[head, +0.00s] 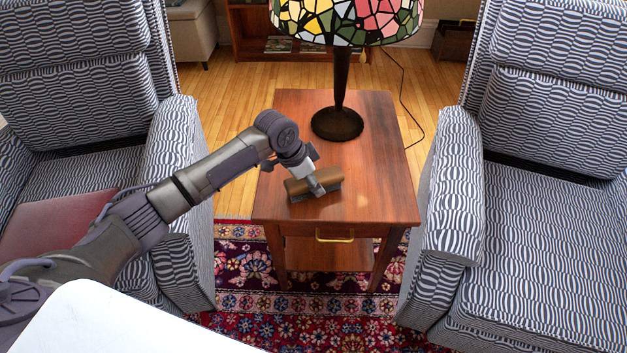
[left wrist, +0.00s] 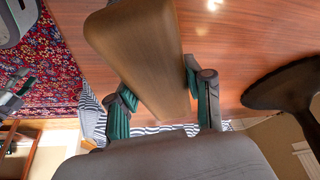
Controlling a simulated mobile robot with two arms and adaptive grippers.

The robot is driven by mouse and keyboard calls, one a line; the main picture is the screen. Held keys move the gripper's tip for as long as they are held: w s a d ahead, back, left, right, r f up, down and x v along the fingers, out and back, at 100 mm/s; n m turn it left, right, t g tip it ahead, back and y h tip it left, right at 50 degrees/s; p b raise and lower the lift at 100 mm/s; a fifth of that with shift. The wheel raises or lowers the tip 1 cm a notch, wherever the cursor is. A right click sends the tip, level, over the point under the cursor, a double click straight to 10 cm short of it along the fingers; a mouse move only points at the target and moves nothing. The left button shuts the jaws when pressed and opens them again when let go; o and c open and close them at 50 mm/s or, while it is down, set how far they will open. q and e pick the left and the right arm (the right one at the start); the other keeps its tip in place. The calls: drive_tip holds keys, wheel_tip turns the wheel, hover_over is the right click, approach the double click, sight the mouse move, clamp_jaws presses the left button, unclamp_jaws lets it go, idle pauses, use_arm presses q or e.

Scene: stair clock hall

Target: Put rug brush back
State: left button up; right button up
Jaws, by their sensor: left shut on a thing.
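The rug brush (head: 314,183) is a brown wooden block with a grey underside, at the front of the wooden side table (head: 380,190). My left gripper (head: 316,187) reaches it from the left and is shut on it. In the left wrist view the brush (left wrist: 145,55) lies between the two green-padded fingers of the left gripper (left wrist: 157,100). It is on or just above the tabletop; I cannot tell which. My right gripper is not in view.
A lamp with a dark base (head: 337,123) and stained-glass shade (head: 347,20) stands behind the brush on the table. Patterned armchairs (head: 75,90) and (head: 545,220) flank the table closely. A red patterned rug (head: 300,325) lies in front. The table's right front is clear.

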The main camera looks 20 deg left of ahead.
use_arm(q)
drive_tip(key=o, duration=1)
drive_tip(key=shift+a+r, duration=0.1)
drive_tip(key=shift+r, duration=0.1)
drive_tip(key=p+v, duration=0.2)
drive_tip(key=v, duration=0.9)
drive_tip(key=shift+s+r, duration=0.15)
drive_tip(key=shift+r, duration=0.2)
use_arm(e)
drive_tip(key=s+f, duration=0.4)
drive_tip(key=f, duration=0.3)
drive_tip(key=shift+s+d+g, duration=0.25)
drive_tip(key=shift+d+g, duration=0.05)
